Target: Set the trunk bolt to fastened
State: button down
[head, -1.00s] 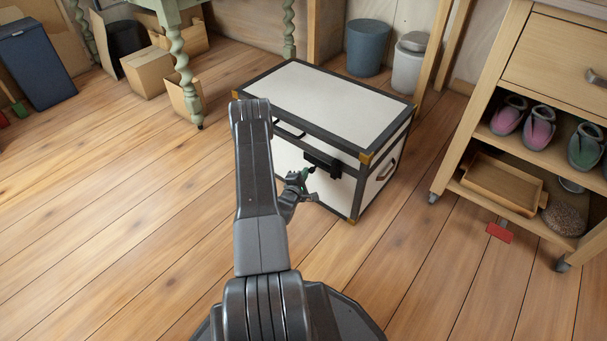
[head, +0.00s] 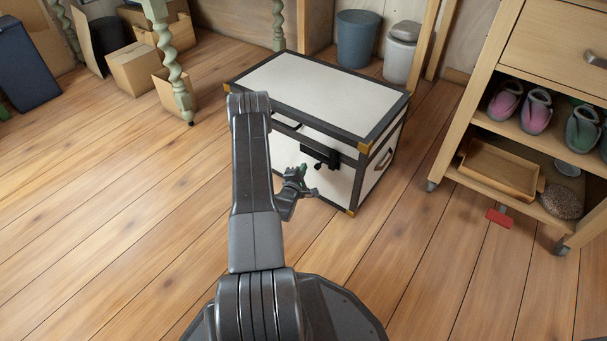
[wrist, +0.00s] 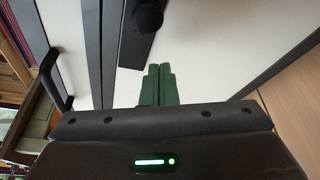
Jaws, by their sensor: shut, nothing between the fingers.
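The trunk (head: 320,87) is white with dark edging and brass corners, and its lid looks down. The black trunk bolt (head: 325,158) sits on its front, near the seam, with a round dark knob hanging at its lower part. The wrist view shows the bolt's dark plate (wrist: 135,45) and its knob (wrist: 147,16) beyond my fingertips. My gripper (head: 303,170) is shut and empty, its green fingers (wrist: 158,72) together. It is in front of the trunk, a little left of and below the bolt, apart from it. I cannot tell the bolt's setting.
A wooden shelf unit (head: 480,130) on casters stands to the right, with shoes and a tray. A blue bin (head: 357,40) and a grey-white canister (head: 400,55) are behind the trunk. Cardboard boxes (head: 135,68) and a green table leg (head: 168,60) are at back left. The left floor is clear.

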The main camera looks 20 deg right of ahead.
jog(key=p+v, duration=0.3)
jog(key=v, duration=0.7)
